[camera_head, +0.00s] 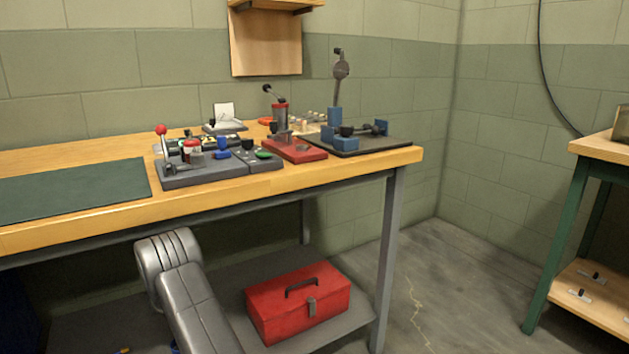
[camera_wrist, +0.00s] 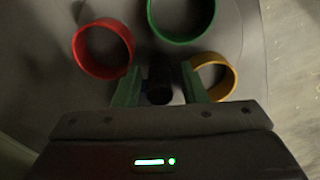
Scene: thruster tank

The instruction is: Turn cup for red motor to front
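In the wrist view, my gripper (camera_wrist: 160,85) shows two green fingers standing apart. A dark upright cylinder (camera_wrist: 159,80) lies between them in the picture, with gaps at both sides; I cannot tell its depth. A red ring (camera_wrist: 77,48) shows at the upper left, a green ring (camera_wrist: 152,22) at the top and a yellow ring (camera_wrist: 234,80) at the right, partly behind the right finger. They look like open cups on a grey surface (camera_wrist: 225,40). I cannot make out a red motor or which way any cup faces. My gripper is outside the head view.
The head view shows a wooden workbench (camera_head: 110,212) with a green mat (camera_head: 75,188), a grey lever panel (camera_head: 205,175), a red device (camera_head: 305,153) and a black plate (camera_head: 385,142). A red toolbox (camera_head: 298,303) rests below. Open floor lies right.

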